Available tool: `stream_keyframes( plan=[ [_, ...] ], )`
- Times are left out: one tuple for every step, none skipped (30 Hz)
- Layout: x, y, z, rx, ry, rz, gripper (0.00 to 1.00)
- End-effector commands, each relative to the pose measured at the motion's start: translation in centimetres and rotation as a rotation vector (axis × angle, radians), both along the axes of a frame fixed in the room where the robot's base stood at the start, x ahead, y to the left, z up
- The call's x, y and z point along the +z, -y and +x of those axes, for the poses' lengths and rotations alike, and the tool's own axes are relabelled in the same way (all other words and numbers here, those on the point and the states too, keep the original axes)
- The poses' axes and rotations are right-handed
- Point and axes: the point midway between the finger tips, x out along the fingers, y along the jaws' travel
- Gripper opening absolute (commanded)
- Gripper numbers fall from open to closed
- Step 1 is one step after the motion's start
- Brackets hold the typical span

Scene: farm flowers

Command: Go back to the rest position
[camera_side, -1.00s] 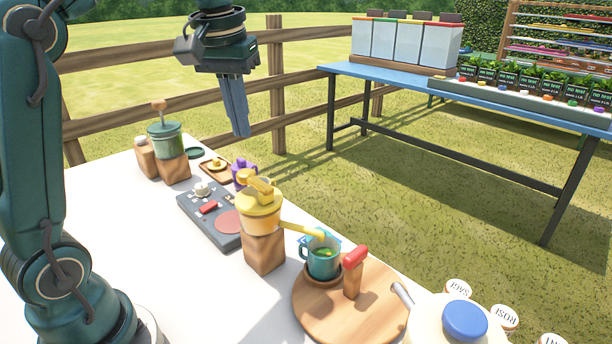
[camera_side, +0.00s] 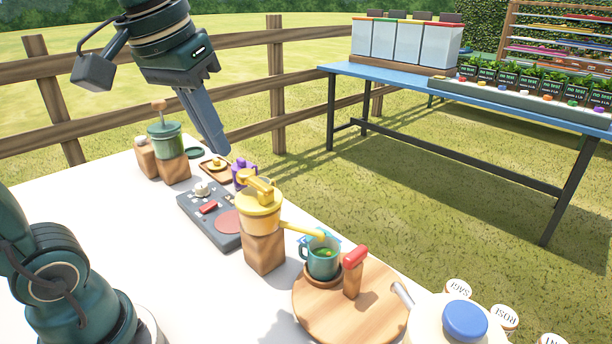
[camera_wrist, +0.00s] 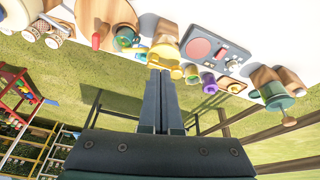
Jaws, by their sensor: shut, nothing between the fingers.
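My gripper (camera_side: 221,146) is shut and empty. In the side view it hangs tilted in the air over the back of the white table, above the control panel and the small items. In the wrist view my gripper (camera_wrist: 160,72) shows as two long dark fingers pressed together, pointing toward the table edge. The fingertips overlap the yellow pot in that view, but the side view shows them well apart from it.
The white table (camera_side: 110,225) holds a green jar (camera_side: 165,139), a grey control panel (camera_side: 207,215), a yellow pot (camera_side: 259,212), a teal mug (camera_side: 322,262) and a round wooden board (camera_side: 325,318). A wooden fence (camera_side: 277,90) and blue table (camera_side: 400,80) stand behind. Air above is open.

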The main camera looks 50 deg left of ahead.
Motion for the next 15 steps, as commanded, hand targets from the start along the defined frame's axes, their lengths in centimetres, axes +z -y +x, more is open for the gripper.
stream_keyframes(
  plan=[
    [-0.8, 0.6, -1.1, -0.034, 0.015, 0.003, 0.0],
    [-1.3, 0.9, -1.6, -0.053, 0.025, 0.005, 0.0],
    [-2.0, 1.2, -2.2, -0.079, 0.037, 0.009, 0.0],
    [-2.6, 1.5, -2.6, -0.098, 0.047, 0.011, 0.0],
    [-3.3, 1.7, -3.1, -0.116, 0.056, 0.013, 0.0],
    [-4.1, 2.0, -3.6, -0.141, 0.067, 0.017, 0.0],
    [-4.8, 2.1, -4.0, -0.158, 0.077, 0.02, 0.0],
    [-5.5, 2.3, -4.3, -0.175, 0.084, 0.021, 0.0],
    [-6.3, 2.5, -4.8, -0.195, 0.093, 0.025, 0.0],
    [-7.0, 2.6, -5.0, -0.208, 0.098, 0.027, 0.0],
    [-7.6, 2.7, -5.3, -0.22, 0.103, 0.029, 0.0],
    [-8.3, 2.9, -5.5, -0.236, 0.109, 0.032, 0.0],
    [-8.9, 2.9, -5.7, -0.245, 0.112, 0.033, 0.0],
    [-9.3, 2.9, -5.8, -0.252, 0.114, 0.035, 0.0],
    [-9.9, 3.0, -5.9, -0.26, 0.114, 0.037, 0.0]
  ],
)
